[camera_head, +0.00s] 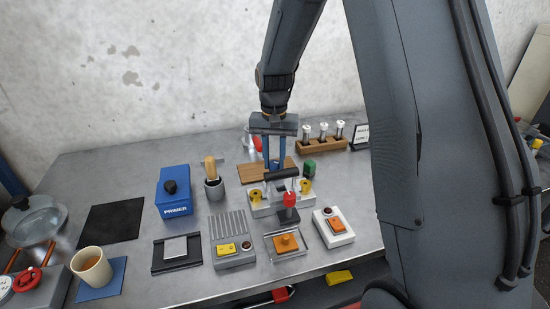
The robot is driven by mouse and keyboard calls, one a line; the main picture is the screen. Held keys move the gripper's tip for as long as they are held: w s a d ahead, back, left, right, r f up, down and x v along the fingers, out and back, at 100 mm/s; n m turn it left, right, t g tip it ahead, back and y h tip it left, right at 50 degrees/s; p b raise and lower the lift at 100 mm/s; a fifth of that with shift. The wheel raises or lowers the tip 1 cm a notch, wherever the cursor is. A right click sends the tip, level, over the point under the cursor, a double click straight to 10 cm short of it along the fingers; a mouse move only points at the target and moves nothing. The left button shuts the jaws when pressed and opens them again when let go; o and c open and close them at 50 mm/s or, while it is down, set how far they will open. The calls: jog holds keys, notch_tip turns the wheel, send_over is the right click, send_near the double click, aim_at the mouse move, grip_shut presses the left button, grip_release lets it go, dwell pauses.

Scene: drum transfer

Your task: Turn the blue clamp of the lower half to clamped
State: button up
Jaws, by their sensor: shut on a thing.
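A light grey fixture (268,209) stands on the bench below my arm, with a yellow knob (256,195) at its left and another yellow knob (306,186) at its right. A red-topped part (290,200) stands at its front. My gripper (275,168) points straight down at the back middle of the fixture, its fingers close together. A blue piece, which seems to be the blue clamp (274,163), shows at the fingertips. A dark bar (284,173) lies across there too. The fingers hide most of the clamp, so its angle cannot be told.
A wooden board (248,173) lies behind, and a wooden rack (320,146) with several vials stands back right. A green-capped bottle (309,168) is close right. A brush cup (214,187) and blue PRIMER box (174,193) stand left.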

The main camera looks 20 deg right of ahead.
aim_at(275, 162)
jog(key=m+p, duration=0.1)
jog(key=m, duration=0.4)
jog(key=shift+r+m, duration=0.1)
jog(key=shift+m, duration=0.2)
jog(key=shift+w+m+p, duration=0.1)
jog(key=shift+m+p, duration=0.2)
jog(key=shift+m, duration=2)
jog(key=o, duration=1)
jog(key=shift+o, duration=0.2)
jog(key=shift+r+b, duration=1.05)
jog(key=shift+r, duration=2.8)
